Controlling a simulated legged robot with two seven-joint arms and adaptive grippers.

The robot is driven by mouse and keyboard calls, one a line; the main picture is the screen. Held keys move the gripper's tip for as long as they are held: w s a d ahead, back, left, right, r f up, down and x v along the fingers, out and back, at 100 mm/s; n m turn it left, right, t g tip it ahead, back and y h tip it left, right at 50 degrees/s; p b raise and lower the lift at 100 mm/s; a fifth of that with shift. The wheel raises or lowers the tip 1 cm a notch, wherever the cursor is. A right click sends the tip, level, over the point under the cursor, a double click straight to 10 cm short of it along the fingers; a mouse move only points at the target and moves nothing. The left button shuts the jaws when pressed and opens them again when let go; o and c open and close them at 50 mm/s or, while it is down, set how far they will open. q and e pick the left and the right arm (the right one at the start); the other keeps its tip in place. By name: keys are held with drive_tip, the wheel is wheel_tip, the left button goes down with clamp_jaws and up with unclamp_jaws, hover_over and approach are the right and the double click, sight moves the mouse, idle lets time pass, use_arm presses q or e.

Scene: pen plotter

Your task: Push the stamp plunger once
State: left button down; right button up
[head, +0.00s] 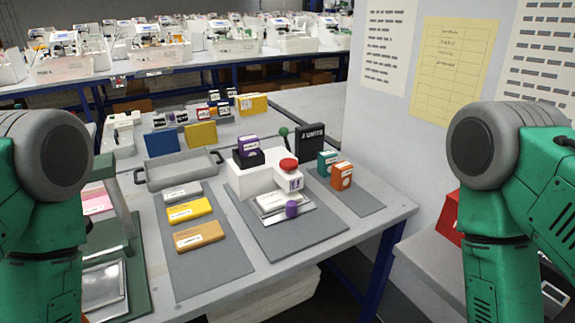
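A white machine (256,180) stands on a grey mat (275,235) near the middle of the table. A red round cap (289,164) tops a white block at its front right. It looks like a plunger, but I cannot tell for sure. A purple-and-white block (248,145) sits in a black holder on top. A small purple cylinder (291,209) stands by a flat white plate (283,201) in front. A green ball (283,131) on a dark stem rises behind. My two arms show at the left and right edges, apart from the machine; neither gripper is in view.
Yellow and orange boxes (200,237) lie on a mat to the left, with a grey tray (178,170) behind. Orange (341,176) and green boxes stand right of the machine. A black sign (310,141) stands behind. A partition with papers rises at right.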

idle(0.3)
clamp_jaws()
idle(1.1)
